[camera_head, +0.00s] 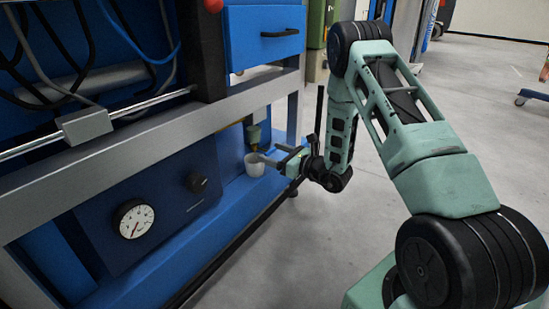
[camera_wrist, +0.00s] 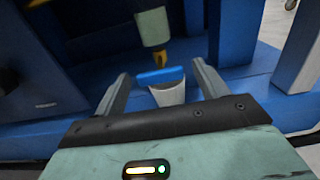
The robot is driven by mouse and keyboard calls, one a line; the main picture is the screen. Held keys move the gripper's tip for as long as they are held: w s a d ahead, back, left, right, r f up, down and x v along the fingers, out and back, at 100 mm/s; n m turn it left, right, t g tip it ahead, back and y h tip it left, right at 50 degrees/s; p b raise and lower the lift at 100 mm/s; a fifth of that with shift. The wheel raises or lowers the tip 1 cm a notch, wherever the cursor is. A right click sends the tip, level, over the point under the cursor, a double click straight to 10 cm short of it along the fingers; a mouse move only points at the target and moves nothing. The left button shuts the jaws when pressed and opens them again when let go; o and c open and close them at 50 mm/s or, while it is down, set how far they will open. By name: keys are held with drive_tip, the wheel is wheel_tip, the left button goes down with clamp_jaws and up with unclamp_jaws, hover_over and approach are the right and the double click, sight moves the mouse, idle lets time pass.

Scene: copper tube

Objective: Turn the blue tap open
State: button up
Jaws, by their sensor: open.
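The blue tap handle (camera_wrist: 160,75) shows in the wrist view as a short bar lying across the picture. It is just beyond my gripper (camera_wrist: 160,82), between the lines of its two fingers, which are spread apart with nothing held. A pale green cylinder with a brass fitting (camera_wrist: 159,57) at its lower end is behind the handle. A light grey cup (camera_wrist: 168,95) is below the handle, partly hidden by my gripper. In the head view my gripper (camera_head: 278,161) reaches left to the cup (camera_head: 254,165) and the brass fitting (camera_head: 254,137). The blue handle is not clear there.
The blue machine has a lower panel with a gauge (camera_head: 134,219) and a black knob (camera_head: 197,182). A grey rail (camera_head: 150,145) runs above the tap area. Blue posts (camera_wrist: 298,50) flank it on the right. The floor (camera_head: 290,245) to the right is clear.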

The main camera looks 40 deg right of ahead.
drive_tip(key=shift+w, duration=0.1)
drive_tip(key=c, duration=1)
